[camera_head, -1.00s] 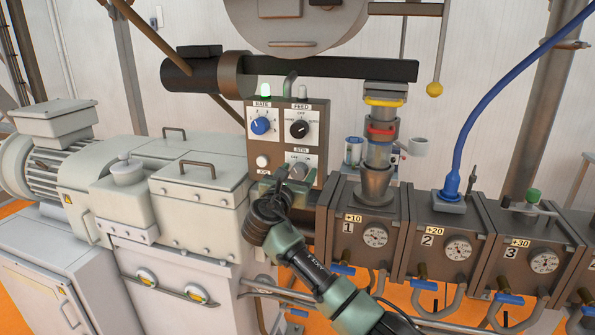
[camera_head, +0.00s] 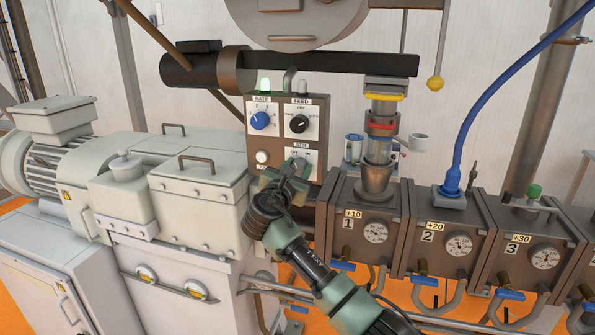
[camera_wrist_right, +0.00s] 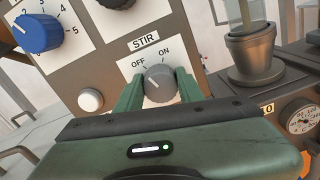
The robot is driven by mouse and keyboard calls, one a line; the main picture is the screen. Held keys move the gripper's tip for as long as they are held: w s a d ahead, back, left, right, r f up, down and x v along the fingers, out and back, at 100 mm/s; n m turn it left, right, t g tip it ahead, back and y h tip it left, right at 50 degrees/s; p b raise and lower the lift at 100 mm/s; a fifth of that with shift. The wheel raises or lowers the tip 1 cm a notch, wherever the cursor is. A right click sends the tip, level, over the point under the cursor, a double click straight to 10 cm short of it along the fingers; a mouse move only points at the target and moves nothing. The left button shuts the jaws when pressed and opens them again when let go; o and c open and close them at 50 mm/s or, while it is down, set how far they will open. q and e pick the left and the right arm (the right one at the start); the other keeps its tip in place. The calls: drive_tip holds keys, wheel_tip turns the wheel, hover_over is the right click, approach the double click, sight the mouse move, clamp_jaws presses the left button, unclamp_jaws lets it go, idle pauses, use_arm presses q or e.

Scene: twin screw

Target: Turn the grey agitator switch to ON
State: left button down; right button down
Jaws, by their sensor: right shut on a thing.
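The grey agitator switch (camera_wrist_right: 160,84) is a round knob under the STIR label (camera_wrist_right: 143,41), with OFF printed at its upper left and ON at its upper right. Its pointer mark is too small to read surely. My right gripper (camera_wrist_right: 158,86) has one green finger on each side of the knob and is shut on it. In the head view my right gripper (camera_head: 294,170) reaches the lower right of the control panel (camera_head: 283,112) and hides most of the knob. My left gripper is not in view.
A blue RATE knob (camera_head: 260,120) and a black FEED knob (camera_head: 299,123) sit above on the panel. A white button (camera_head: 262,156) is left of the gripper. The pale machine housing (camera_head: 205,195) lies left.

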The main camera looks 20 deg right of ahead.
drive_tip(key=m+b, duration=0.1)
drive_tip(key=m, duration=0.1)
drive_tip(key=m+b, duration=0.2)
drive_tip(key=m, duration=0.1)
drive_tip(key=shift+f+m, duration=0.2)
drive_tip(key=shift+m, duration=0.1)
drive_tip(key=shift+d+m+b, duration=0.1)
drive_tip(key=shift+m+b, duration=1.3)
drive_tip(key=shift+m, duration=0.8)
drive_tip(key=c, duration=0.9)
unclamp_jaws()
drive_tip(key=shift+s, duration=0.1)
drive_tip(key=shift+r, duration=0.1)
drive_tip(key=shift+s, duration=0.1)
drive_tip(key=b+v, duration=0.2)
drive_tip(key=v, duration=0.5)
drive_tip(key=shift+s+a+b, duration=0.25)
drive_tip(key=shift+b, duration=0.05)
